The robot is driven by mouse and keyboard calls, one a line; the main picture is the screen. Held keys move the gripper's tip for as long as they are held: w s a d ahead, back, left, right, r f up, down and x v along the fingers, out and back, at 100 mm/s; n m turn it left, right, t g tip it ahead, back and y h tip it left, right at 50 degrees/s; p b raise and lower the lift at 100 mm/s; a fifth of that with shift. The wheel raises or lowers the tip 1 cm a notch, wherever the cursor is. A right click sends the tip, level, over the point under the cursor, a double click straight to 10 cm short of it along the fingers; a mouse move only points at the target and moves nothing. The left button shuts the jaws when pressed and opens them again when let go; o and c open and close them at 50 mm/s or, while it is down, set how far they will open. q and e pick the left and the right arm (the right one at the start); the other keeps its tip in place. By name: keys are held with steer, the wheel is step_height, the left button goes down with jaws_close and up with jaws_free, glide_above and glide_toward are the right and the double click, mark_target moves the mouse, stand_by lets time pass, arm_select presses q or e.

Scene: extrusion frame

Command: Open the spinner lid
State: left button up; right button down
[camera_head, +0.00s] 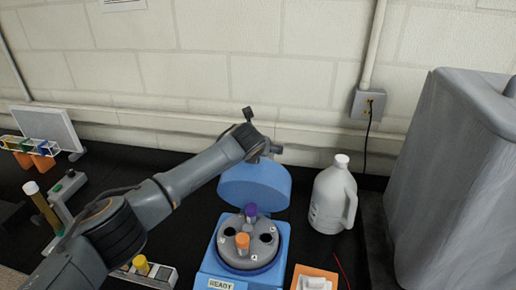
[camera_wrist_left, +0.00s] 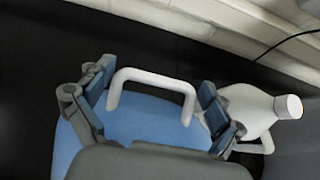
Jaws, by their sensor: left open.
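The spinner (camera_head: 205,262) is a blue centrifuge at the bottom centre of the head view. Its blue lid (camera_head: 256,188) stands raised at the back, so the grey rotor (camera_head: 243,247) is exposed with a purple-capped tube (camera_head: 251,211) and an orange-capped tube (camera_head: 242,241) in it. My left gripper (camera_head: 260,142) is above and behind the lid's top edge. In the left wrist view the gripper (camera_wrist_left: 157,76) is open, with its fingers on either side of the white lid handle (camera_wrist_left: 150,76). The blue lid (camera_wrist_left: 150,122) lies behind the handle; contact cannot be told. My right gripper is not in view.
A white jug (camera_head: 333,198) stands right of the spinner, with a large grey covered box (camera_head: 450,180) beyond it. An orange tray (camera_head: 314,272) lies at the front. Tube racks (camera_head: 40,147) and a yellow-capped tube (camera_head: 141,265) are left. The wall is close behind.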

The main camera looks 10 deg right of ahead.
arm_select(q)
step_height(320, 180, up, 7)
glide_above(257, 177)
steer(key=w, duration=0.4)
steer(key=shift+w+a+r, duration=0.1)
